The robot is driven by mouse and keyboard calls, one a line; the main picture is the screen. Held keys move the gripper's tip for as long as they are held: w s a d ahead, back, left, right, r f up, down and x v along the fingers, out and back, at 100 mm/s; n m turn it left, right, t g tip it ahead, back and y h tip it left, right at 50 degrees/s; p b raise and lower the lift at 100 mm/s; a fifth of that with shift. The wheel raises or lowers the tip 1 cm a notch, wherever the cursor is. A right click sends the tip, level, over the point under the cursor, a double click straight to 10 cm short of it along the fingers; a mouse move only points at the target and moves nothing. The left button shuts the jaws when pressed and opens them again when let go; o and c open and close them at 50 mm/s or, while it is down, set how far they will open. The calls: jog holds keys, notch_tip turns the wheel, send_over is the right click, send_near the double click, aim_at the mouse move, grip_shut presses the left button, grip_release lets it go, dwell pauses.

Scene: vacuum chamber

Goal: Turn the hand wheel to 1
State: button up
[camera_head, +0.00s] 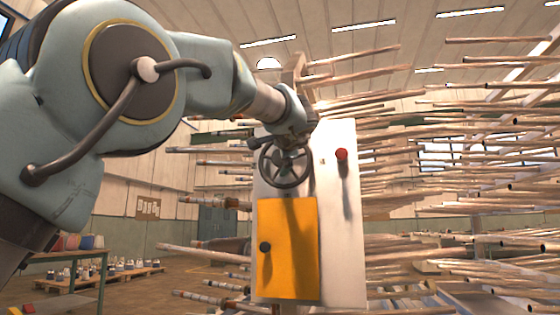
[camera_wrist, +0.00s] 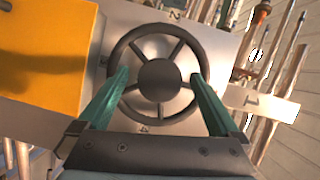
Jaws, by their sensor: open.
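The dark hand wheel (camera_head: 286,166) is mounted on the upper part of a pale upright panel (camera_head: 341,215) in the head view. In the wrist view the wheel (camera_wrist: 158,76) faces me, with several spokes and a round hub. My gripper (camera_wrist: 161,76) is open, its two green fingers pointing at the wheel, one at the left of the rim and one at the right. I cannot tell whether the fingers touch the rim. In the head view my gripper (camera_head: 291,143) is at the wheel's top.
A yellow door (camera_head: 288,250) with a dark knob (camera_head: 265,247) is below the wheel. A red knob (camera_head: 341,155) sits to the wheel's right. Many long pipes (camera_head: 450,160) stick out on racks behind and beside the panel. A table (camera_head: 75,254) stands at the lower left.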

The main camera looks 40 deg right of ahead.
jog(key=b+v, duration=0.2)
jog(key=v, duration=0.7)
jog(key=shift+s, duration=0.2)
jog(key=shift+a+f, duration=0.1)
jog(key=shift+a, duration=0.05)
jog(key=w+a+f+n+g+y, duration=0.15)
jog(key=w+a+f, duration=0.25)
jog(key=w+f, duration=0.4)
jog(key=w+a+f+n+g+y, duration=0.1)
jog(key=w+a+f+n+y, duration=0.2)
jog(key=w+f, duration=0.55)
jog(key=w+a+f+n+g+y, duration=0.2)
jog(key=a+f+n, duration=0.1)
jog(key=a+f, duration=0.85)
jog(key=w+a+f+n+g+y, duration=0.2)
jog(key=w+a+f+n, duration=0.1)
jog(key=a+f, duration=0.8)
jog(key=s+a+f+n+g+y, duration=0.1)
jog(key=s+a+f+n+g, duration=0.2)
jog(key=s+a+f+n, duration=0.65)
jog(key=s+a+f+n+g, duration=0.25)
jog(key=s+a+f, duration=0.35)
jog(key=a+f, duration=0.7)
notch_tip(320, 180, up, 25)
jog(key=p, duration=2.2)
jog(key=shift+a+f+p, duration=0.2)
jog(key=shift+a+p, duration=0.15)
